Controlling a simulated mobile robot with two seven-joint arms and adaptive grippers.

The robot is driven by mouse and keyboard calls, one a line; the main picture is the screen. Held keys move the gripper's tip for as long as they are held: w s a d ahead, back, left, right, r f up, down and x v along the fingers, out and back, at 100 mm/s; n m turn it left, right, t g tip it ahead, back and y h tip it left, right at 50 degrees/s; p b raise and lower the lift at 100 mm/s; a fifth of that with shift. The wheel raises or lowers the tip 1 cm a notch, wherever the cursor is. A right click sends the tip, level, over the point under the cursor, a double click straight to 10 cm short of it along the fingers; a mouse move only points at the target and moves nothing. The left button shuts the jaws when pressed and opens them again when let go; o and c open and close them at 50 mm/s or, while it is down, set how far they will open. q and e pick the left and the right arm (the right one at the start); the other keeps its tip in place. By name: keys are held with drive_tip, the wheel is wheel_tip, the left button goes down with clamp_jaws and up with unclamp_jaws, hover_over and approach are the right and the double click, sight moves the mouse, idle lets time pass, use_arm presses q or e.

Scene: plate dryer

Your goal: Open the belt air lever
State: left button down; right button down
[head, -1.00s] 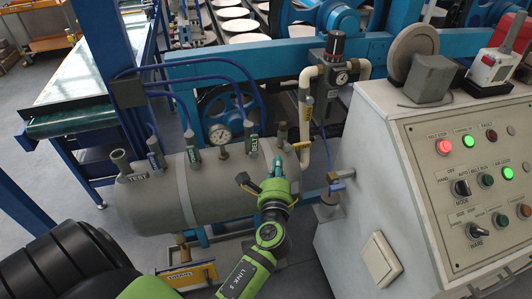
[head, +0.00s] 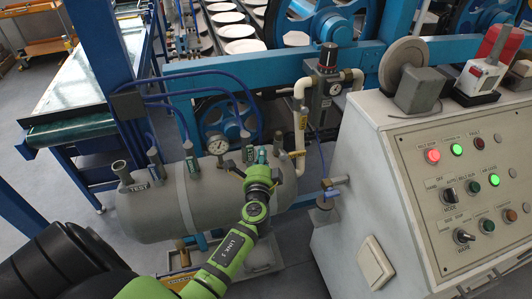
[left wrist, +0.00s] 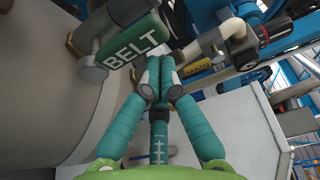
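The belt air lever (left wrist: 135,46) shows in the left wrist view as a green tag reading BELT, on a grey valve at upper left. In the head view its label (head: 249,154) is partly hidden, on top of the grey air tank (head: 150,212). My left gripper (head: 263,153) is at the right side of the lever. In the left wrist view its teal fingers (left wrist: 158,78) meet at the tips just below and right of the tag, with nothing visible between them. I cannot tell whether they touch the lever. My right gripper is not in view.
Other tank valves, including one marked TEST (head: 139,187), and a pressure gauge (head: 218,145) stand left of the lever. A cream pipe (head: 300,120) with a MAIN tag (left wrist: 196,67) rises close on the right. The control console (head: 350,175) stands further right.

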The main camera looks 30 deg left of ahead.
use_arm(q)
drive_tip(key=s+a+n+b, duration=0.1)
drive_tip(key=b, duration=0.1)
drive_tip(key=shift+r+t+b, duration=0.15)
drive_tip(key=shift+t+b, duration=0.15)
drive_tip(key=shift+b, duration=0.05)
drive_tip(key=shift+y, duration=0.3)
